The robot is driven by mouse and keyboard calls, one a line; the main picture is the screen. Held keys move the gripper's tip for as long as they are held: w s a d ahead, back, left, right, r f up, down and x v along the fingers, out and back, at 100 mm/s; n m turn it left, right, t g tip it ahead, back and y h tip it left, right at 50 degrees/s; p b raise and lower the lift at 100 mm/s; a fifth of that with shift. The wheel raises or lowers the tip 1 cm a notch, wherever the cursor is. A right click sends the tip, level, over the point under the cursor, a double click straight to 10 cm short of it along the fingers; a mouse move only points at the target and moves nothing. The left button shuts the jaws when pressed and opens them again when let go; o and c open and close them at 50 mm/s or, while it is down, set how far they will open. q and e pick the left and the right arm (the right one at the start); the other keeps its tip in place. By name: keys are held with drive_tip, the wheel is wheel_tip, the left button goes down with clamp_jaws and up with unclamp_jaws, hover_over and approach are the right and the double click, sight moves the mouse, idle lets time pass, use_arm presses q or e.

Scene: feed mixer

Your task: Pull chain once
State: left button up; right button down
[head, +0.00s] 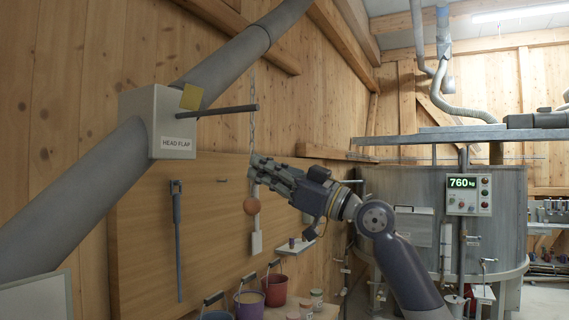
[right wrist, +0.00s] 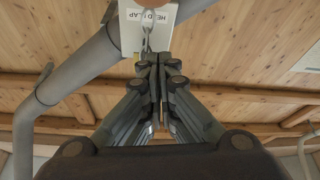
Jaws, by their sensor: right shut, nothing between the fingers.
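An orange-brown ball (head: 251,206) shows below my right gripper, in line with the chain. My right gripper (head: 256,168) is shut at the chain's height, its fingertips overlapping the chain in the head view. In the right wrist view, the closed fingertips (right wrist: 159,62) are just by the chain links (right wrist: 147,42), with the labelled box (right wrist: 150,20) beyond. I cannot tell whether they touch the chain. My left gripper is out of view.
A wooden board (head: 145,225) on the wall carries a hanging grey tool (head: 177,240). Several buckets, one of them red (head: 275,287), stand below it. The large grey mixer tank (head: 410,190) with a display reading 760 kg (head: 462,183) stands at the right.

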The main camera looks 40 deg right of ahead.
sight(252, 206)
use_arm(q)
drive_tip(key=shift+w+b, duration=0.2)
drive_tip(key=shift+b, duration=0.3)
use_arm(e)
drive_tip(key=f, duration=0.3)
drive_tip(key=shift+w+d+f, duration=0.3)
drive_tip(key=shift+w+f, duration=0.05)
drive_tip(key=shift+f, duration=0.05)
drive_tip(key=shift+f, duration=0.1)
use_arm(q)
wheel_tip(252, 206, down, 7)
drive_tip(key=b, duration=0.7)
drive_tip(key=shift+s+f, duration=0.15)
use_arm(e)
wheel_tip(252, 206, down, 8)
drive_tip(key=shift+r, duration=0.2)
